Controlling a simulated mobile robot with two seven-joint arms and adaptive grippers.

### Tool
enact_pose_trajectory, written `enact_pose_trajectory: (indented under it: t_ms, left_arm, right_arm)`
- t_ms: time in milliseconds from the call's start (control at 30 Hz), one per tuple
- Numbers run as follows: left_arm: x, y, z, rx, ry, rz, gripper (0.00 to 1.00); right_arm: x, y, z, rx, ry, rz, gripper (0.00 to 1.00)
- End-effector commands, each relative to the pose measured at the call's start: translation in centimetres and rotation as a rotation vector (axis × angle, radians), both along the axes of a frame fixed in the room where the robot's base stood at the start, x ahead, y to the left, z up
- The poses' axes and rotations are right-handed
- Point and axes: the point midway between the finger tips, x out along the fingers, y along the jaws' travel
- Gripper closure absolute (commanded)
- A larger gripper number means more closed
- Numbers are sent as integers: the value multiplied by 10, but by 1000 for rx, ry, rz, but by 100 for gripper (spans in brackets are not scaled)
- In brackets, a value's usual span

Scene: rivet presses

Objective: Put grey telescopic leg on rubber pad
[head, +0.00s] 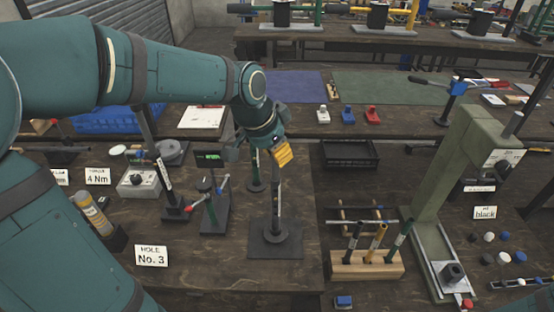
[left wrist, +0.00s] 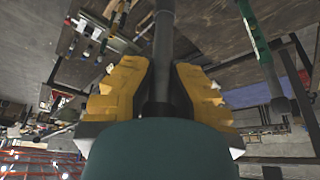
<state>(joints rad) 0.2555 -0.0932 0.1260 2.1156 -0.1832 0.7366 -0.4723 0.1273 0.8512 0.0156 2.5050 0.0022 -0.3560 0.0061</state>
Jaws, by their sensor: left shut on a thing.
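The grey telescopic leg (head: 278,205) is upright, its round dark foot over the middle of the square dark rubber pad (head: 259,250). The foot appears to rest on the pad, but a small gap cannot be ruled out. My left gripper (head: 283,156), with yellow fingers, is shut on the upper part of the leg. In the left wrist view the leg (left wrist: 164,45) runs between the two yellow fingers (left wrist: 160,95). The gripper hides the leg's top in the head view. My right gripper is not in view.
A black tray (head: 349,155) lies behind right.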

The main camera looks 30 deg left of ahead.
Motion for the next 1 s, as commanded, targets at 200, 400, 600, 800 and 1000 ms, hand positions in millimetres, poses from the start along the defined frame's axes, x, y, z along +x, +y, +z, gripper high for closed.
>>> enact_pose_trajectory:
  t_ms: [200,400,600,800,1000]
  left_arm:
    - [0,0,-15,0,-2,0,100]
    - [0,0,-16,0,-2,0,100]
    - [0,0,-18,0,0,0,66]
    - [0,0,-18,0,0,0,66]
    - [-1,1,-10,0,-2,0,66]
  right_arm:
    - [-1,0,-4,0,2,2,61]
    - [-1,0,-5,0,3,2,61]
    - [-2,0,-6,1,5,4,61]
    - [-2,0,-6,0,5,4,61]
    - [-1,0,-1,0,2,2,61]
